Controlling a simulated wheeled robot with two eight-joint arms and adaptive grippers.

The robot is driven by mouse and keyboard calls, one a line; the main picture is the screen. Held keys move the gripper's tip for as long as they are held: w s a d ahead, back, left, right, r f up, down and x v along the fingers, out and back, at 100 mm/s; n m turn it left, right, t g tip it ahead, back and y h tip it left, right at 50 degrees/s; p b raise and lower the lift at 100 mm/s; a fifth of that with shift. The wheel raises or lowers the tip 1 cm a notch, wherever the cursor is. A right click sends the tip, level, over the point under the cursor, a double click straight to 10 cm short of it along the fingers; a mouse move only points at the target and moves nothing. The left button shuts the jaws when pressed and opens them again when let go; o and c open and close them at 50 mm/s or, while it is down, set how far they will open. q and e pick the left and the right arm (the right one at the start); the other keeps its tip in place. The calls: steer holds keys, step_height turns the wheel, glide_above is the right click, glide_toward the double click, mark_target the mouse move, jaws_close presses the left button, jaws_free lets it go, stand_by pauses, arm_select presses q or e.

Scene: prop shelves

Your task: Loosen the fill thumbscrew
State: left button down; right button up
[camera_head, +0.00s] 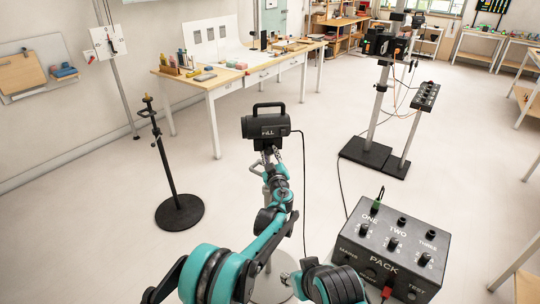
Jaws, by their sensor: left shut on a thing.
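The fill light (268,126) is a black lamp with a top handle and the label FILL, standing upright near the middle of the head view. Its pale stand pole and round base (270,288) are mostly behind my left arm. My left gripper (270,160) is just below the lamp housing, shut on a small part at the lamp's mount, where the fill thumbscrew is. The thumbscrew is hidden by the fingers, so its turn cannot be told. Dark links of my right arm show at the bottom centre; its fingers are not clear.
A control box (380,262) marked PACK, with knobs and cables, stands at the lower right. A black stand (180,212) is at left. A taller equipment stand (378,153) is at the back right. Open floor lies between.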

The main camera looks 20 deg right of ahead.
arm_select(q)
steer(key=n, duration=0.4)
steer(key=shift+d+n, duration=0.1)
steer(key=shift+n, duration=0.2)
steer(key=shift+r+n, duration=0.1)
steer(key=shift+n, duration=1.9)
steer(key=c, duration=1.2)
jaws_free()
steer(key=shift+s, duration=0.15)
steer(key=s, duration=0.7)
steer(key=shift+a, duration=0.4)
